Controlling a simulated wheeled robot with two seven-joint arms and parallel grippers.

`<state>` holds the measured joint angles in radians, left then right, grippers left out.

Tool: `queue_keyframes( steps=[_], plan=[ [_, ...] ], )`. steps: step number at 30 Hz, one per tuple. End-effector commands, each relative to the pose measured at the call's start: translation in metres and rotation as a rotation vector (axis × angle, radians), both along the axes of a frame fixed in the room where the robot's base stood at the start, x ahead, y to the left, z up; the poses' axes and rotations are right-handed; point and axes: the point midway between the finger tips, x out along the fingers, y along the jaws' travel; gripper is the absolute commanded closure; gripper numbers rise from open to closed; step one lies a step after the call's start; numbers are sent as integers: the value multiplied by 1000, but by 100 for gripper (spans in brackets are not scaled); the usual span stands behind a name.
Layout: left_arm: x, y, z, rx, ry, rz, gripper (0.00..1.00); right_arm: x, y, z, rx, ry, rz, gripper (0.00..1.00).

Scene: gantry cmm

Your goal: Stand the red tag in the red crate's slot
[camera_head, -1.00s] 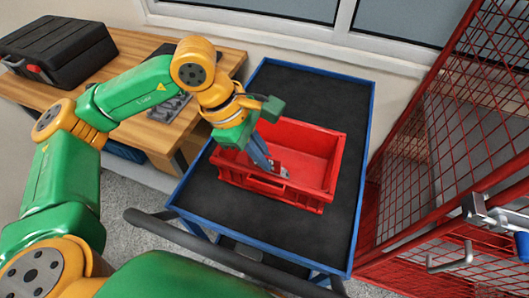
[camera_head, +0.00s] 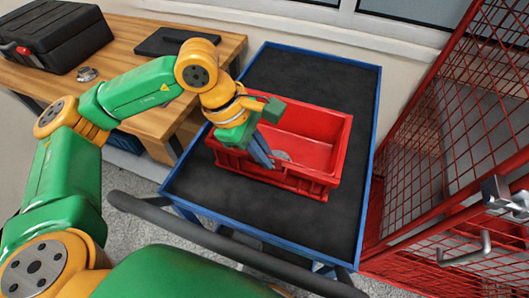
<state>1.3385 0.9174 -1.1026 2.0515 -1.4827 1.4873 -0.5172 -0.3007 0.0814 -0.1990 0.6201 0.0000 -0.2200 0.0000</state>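The red crate (camera_head: 318,122) stands on the dark top of a blue-edged cart. My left gripper (camera_head: 262,152) reaches in from the left, and its blue-grey fingers point down at the near wall of the crate. The fingers look close together, but I cannot tell whether they are shut or hold something. A small grey rounded piece (camera_head: 282,155) shows just right of the fingers, inside the crate. I cannot make out the red tag or the slot clearly; red on red and the gripper hide them. My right gripper is out of view.
The cart (camera_head: 270,228) has clear dark surface in front of and behind the crate. A wooden bench (camera_head: 150,112) at left carries a black case (camera_head: 55,40) and a flat black item (camera_head: 176,41). A red mesh cage (camera_head: 440,160) stands close at right.

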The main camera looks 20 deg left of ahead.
Motion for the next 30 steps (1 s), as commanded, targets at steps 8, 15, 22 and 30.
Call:
queue_keyframes(
  steps=[8, 15, 22, 30],
  plan=[
    [0, 0, -1, 0, 0, 0, 100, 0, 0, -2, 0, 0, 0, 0],
    [0, 0, -4, -1, 0, -1, 100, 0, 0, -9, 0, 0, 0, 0],
    [0, 0, -3, 0, 0, 0, 100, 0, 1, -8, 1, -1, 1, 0],
    [0, 0, -3, 0, 0, 0, 60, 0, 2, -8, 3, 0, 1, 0]
  ],
)
